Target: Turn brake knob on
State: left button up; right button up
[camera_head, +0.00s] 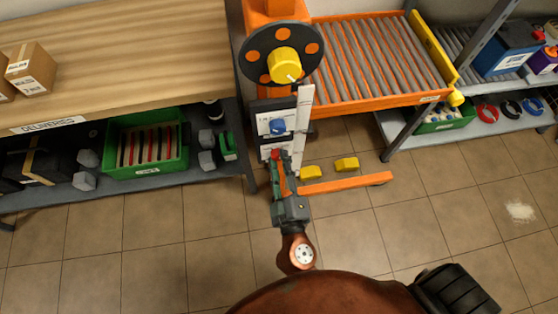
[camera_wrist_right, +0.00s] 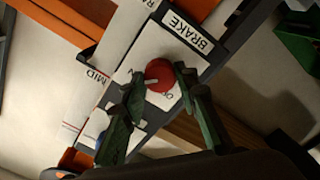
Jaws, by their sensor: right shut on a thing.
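The brake knob (camera_wrist_right: 159,73) is a round red knob with a white mark, on a white plate under a BRAKE label (camera_wrist_right: 188,33) in the right wrist view. Small lettering sits beside the knob, partly hidden; the white mark's exact setting is hard to tell. My right gripper (camera_wrist_right: 159,80) is shut on the knob, with a green-grey finger on each side. In the head view my right gripper (camera_head: 279,168) reaches up to the panel's lower end, where a bit of the red knob (camera_head: 275,155) shows. My left gripper is not in view.
A blue knob (camera_head: 277,127) sits on the panel above. Over it is a black disc (camera_head: 253,68) with orange spots and a yellow hub. An orange roller conveyor (camera_head: 370,99) is at right, a wooden table (camera_head: 120,60) at left. Yellow pedals (camera_head: 346,164) stand near the floor.

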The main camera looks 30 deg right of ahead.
jog(key=o, duration=1.1)
jog(key=shift+o, duration=0.2)
jog(key=shift+s, duration=0.1)
jog(key=v, duration=0.7)
jog(key=shift+s, duration=0.15)
